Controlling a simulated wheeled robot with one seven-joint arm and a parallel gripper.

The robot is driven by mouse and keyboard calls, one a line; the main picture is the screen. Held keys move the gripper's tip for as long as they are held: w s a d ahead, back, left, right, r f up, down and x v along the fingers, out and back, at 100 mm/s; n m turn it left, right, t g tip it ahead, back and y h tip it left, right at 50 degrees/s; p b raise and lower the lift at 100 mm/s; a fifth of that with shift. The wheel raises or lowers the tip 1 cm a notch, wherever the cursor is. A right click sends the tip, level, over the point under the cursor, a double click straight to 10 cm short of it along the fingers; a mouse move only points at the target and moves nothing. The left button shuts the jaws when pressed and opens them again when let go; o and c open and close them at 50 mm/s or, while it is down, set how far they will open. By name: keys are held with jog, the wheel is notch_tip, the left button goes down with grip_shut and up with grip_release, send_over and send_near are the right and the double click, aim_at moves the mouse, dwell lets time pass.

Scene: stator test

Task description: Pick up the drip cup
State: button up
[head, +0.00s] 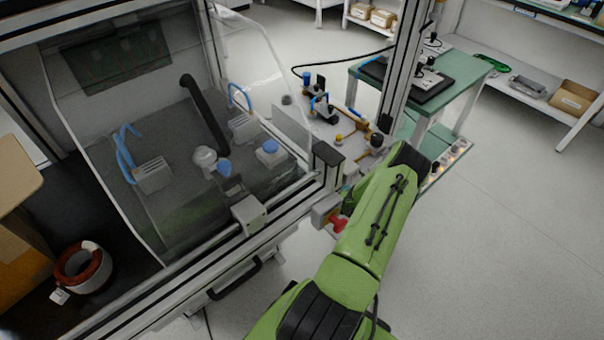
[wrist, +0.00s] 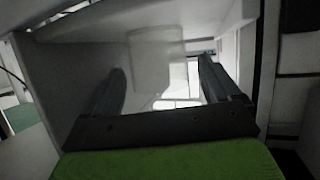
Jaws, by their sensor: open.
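In the wrist view, my gripper (wrist: 162,82) is open, with its two dark fingers spread wide apart. A pale, smooth, cup-like shape (wrist: 156,58) shows between and beyond the fingers, under a white overhanging surface. It may be the drip cup, but I cannot tell for sure. No finger visibly touches it, and its lower part is blurred into a bright background. In the head view, my green arm reaches up to the right side of the enclosed machine, and the gripper is hidden there. I cannot make out a drip cup in the head view.
The clear-panelled machine (head: 262,228) fills the left. A red emergency-stop knob (head: 340,224) sits close beside my arm. A bench with small fixtures (head: 325,110) and a green table (head: 462,66) stand beyond. Open floor (head: 510,240) lies to the right.

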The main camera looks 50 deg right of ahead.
jog(key=x, duration=0.3)
jog(key=shift+w+d+f, duration=0.1)
jog(key=shift+w+f, duration=0.05)
jog(key=shift+f, duration=0.05)
jog(key=c, duration=1)
jog(key=shift+r, duration=0.1)
jog(key=shift+c, duration=0.2)
